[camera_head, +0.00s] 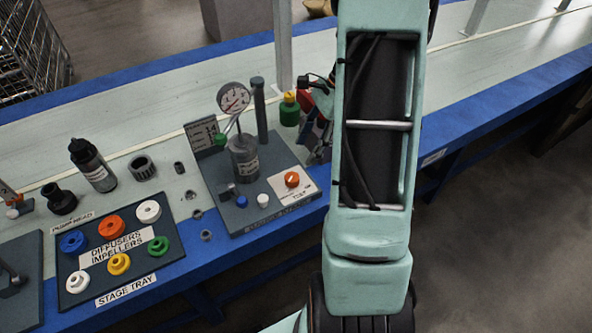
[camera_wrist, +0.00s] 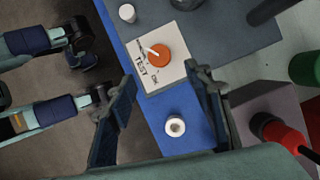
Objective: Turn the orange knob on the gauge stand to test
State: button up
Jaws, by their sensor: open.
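The orange knob (camera_head: 291,179) sits on a white label plate (camera_head: 285,190) at the front right corner of the dark gauge stand (camera_head: 262,222). In the wrist view the orange knob (camera_wrist: 152,55) has a white pointer bar aimed up and left; the word TEST is printed below and left of it. The round gauge (camera_head: 233,98) stands on a post above a grey cylinder. My gripper (camera_wrist: 161,72) is open and empty in the wrist view. The knob lies just beyond its fingertips, apart from both fingers. In the head view my arm mostly hides the gripper.
A white ring-shaped part (camera_wrist: 175,126) shows between my fingers over the blue table edge. A white knob (camera_head: 263,200) and a blue one sit left of the orange knob. A dark post (camera_head: 259,110) and green-yellow bottle (camera_head: 289,110) stand behind. The stage tray (camera_head: 75,285) is left.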

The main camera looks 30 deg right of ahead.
aim_at(293, 176)
jog(key=b+x, duration=0.2)
jog(key=x, duration=0.8)
jog(key=shift+a+f, duration=0.1)
jog(key=shift+f, duration=0.15)
jog(key=c, duration=1.2)
jog(key=shift+o, duration=0.2)
